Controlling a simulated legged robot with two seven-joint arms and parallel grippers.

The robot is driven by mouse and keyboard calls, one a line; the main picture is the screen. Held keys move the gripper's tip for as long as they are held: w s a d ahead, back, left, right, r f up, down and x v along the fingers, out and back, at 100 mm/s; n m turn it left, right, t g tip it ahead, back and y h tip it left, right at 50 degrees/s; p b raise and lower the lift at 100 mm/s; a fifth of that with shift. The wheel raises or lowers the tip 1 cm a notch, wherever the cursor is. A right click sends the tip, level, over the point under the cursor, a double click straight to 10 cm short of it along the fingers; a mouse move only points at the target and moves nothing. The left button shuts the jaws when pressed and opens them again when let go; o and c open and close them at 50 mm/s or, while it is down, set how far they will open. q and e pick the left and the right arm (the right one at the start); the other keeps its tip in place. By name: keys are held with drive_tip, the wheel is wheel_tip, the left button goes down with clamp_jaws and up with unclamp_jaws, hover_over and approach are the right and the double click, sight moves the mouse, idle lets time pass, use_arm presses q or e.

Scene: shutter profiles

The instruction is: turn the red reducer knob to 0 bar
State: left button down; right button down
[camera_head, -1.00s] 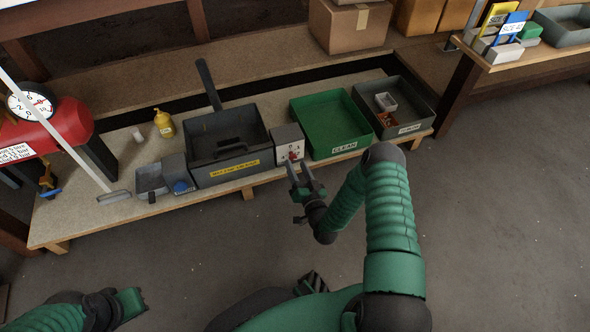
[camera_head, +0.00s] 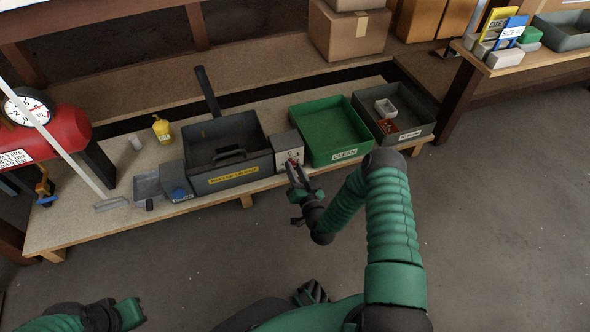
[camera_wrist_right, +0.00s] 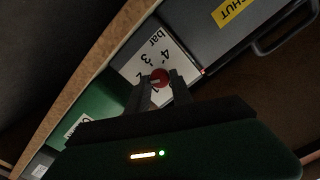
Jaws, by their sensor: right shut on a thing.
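The red reducer knob (camera_wrist_right: 160,78) sits on the white dial plate (camera_wrist_right: 140,62) of a small grey box (camera_head: 287,146) between the dark lidded bin and the green tray. In the right wrist view the plate shows "bar" and numbers such as 2, 3 and 4. My right gripper (camera_wrist_right: 160,84) has a finger on each side of the knob and is shut on it. In the head view my right gripper (camera_head: 296,172) reaches the box front and hides most of the knob. My left gripper (camera_head: 132,312) is at the lower left, away from the bench; its fingers are unclear.
The dark bin (camera_head: 232,182) with a yellow label stands left of the box, the green CLEAN tray (camera_head: 328,128) right of it. A grey tray (camera_head: 425,125) is farther right. A yellow bottle (camera_head: 163,130) and a red tank with gauge (camera_head: 28,108) are left. The floor in front is clear.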

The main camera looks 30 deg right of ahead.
drive_tip(key=shift+d, duration=0.1)
drive_tip(key=shift+a+f+n+p, duration=0.1)
drive_tip(key=shift+n+p, duration=1.75)
drive_tip(key=shift+n, duration=2.15)
drive_tip(key=shift+a+f+n+p, duration=0.15)
drive_tip(key=shift+n+p, duration=1.7)
drive_tip(key=shift+n, duration=2.15)
drive_tip(key=shift+a+n+p, duration=0.1)
drive_tip(key=shift+n+p, duration=1.75)
drive_tip(key=shift+n, duration=2.15)
drive_tip(key=c, duration=1.3)
unclamp_jaws()
drive_tip(key=shift+o, duration=0.7)
